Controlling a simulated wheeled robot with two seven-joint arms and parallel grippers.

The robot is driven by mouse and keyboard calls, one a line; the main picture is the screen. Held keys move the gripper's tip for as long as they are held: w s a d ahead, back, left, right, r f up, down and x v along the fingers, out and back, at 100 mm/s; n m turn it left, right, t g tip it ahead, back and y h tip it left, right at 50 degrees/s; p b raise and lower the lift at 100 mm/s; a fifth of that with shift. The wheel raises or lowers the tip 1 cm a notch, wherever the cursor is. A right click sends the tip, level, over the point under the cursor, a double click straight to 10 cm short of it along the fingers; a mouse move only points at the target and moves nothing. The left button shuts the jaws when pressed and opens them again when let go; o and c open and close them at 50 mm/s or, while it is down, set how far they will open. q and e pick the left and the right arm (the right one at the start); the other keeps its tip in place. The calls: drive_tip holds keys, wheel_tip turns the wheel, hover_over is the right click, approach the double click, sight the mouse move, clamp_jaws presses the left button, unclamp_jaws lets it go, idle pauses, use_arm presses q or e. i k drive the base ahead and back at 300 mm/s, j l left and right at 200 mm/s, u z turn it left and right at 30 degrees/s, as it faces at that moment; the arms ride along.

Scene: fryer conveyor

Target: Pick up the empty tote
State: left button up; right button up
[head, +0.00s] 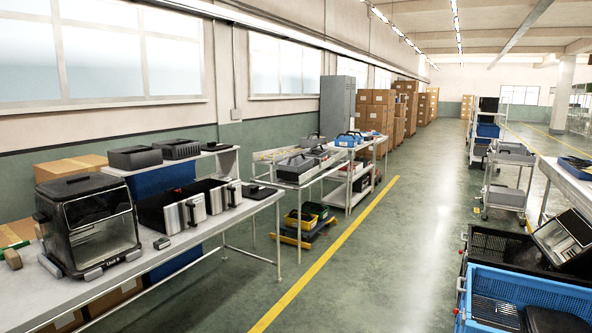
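A blue tote (533,283) is at the lower right, cut off by the frame edge. Dark shapes show inside it, and I cannot tell whether they are contents or its floor. A black crate (497,243) with slotted walls stands just behind it. A dark appliance part with a silver face (566,236) tilts over the right side of the black crate. Which of these is an empty tote is not clear from this view. Neither of my grippers is in view.
More benches and carton stacks (375,112) stand farther back. A grey cart (507,185) stands beyond the totes. The middle floor is clear, with a yellow line.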

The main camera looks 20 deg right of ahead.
sight(296, 163)
drive_tip(key=i+l+z, duration=0.45)
drive_tip(key=i, duration=0.2)
drive_tip(key=i+l+z, duration=0.3)
drive_tip(key=i, duration=0.4)
drive_tip(key=i+z, duration=0.35)
drive_tip(key=i, duration=2.2)
drive_tip(key=i+l, duration=0.1)
drive_tip(key=i, duration=1.7)
drive_tip(key=i+u, duration=0.3)
drive_tip(key=u, duration=0.15)
drive_tip(key=i+u, duration=0.3)
drive_tip(key=u, duration=0.15)
drive_tip(key=i+l+u, duration=0.2)
drive_tip(key=u, duration=0.2)
drive_tip(key=i+l+u, duration=0.15)
drive_tip(key=i+u, duration=0.25)
drive_tip(key=i+l+u, duration=0.2)
drive_tip(key=u, duration=0.2)
